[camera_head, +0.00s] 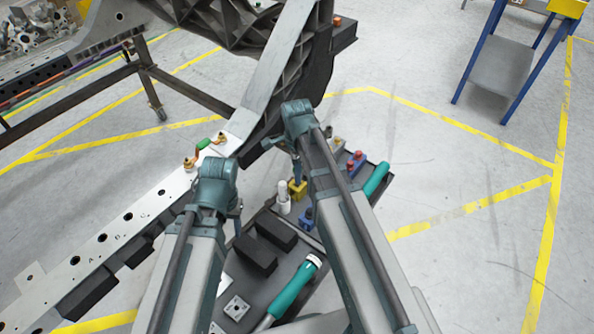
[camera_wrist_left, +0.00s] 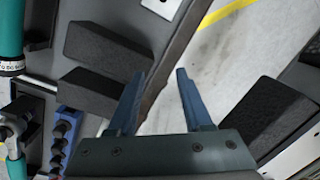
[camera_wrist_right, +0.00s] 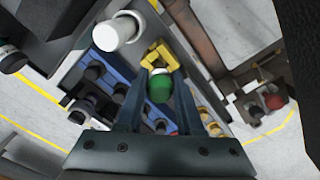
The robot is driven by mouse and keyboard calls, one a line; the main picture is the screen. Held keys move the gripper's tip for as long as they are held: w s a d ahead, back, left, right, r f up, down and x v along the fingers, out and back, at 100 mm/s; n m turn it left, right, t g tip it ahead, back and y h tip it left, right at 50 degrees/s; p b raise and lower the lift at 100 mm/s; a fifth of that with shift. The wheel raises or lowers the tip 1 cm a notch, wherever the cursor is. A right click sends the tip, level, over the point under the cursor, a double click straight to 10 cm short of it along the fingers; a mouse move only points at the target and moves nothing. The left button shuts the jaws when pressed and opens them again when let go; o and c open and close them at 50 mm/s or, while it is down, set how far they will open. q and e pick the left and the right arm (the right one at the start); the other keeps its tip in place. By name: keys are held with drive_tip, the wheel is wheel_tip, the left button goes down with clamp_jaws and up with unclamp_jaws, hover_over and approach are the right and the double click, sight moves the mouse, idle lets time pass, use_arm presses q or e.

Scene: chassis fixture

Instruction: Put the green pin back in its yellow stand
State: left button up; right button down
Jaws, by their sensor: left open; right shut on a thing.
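The green pin (camera_wrist_right: 160,88) is between the fingers of my right gripper (camera_wrist_right: 158,90), which is shut on it; only its rounded green top and a pale rim show in the right wrist view. The yellow stand (camera_wrist_right: 158,52) is just beyond the pin there, partly covered by the fingers. Whether the pin touches the stand cannot be told. In the head view the yellow stand (camera_head: 298,189) is on the dark tray, just below my right gripper (camera_head: 297,170). My left gripper (camera_wrist_left: 158,95) is open and empty, near black blocks.
The tray also holds a white cylinder (camera_head: 284,197), a blue stand (camera_head: 306,222), red-topped parts (camera_head: 356,158), black blocks (camera_head: 255,255) and teal tools (camera_head: 292,290). A long pale rail (camera_head: 120,230) with a green-handled part (camera_head: 204,143) lies to the left.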

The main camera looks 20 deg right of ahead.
use_arm(q)
drive_tip(key=shift+f+b, duration=0.85)
drive_tip(key=shift+f, duration=0.1)
use_arm(e)
drive_tip(key=shift+f, duration=0.95)
use_arm(q)
drive_tip(key=shift+f+b, duration=0.4)
use_arm(e)
drive_tip(key=shift+f, duration=0.45)
use_arm(q)
drive_tip(key=shift+s+f+b, duration=0.15)
drive_tip(key=shift+f+b, duration=0.2)
drive_tip(key=shift+b, duration=0.1)
use_arm(e)
drive_tip(key=shift+s+f, duration=0.1)
drive_tip(key=shift+f, duration=0.2)
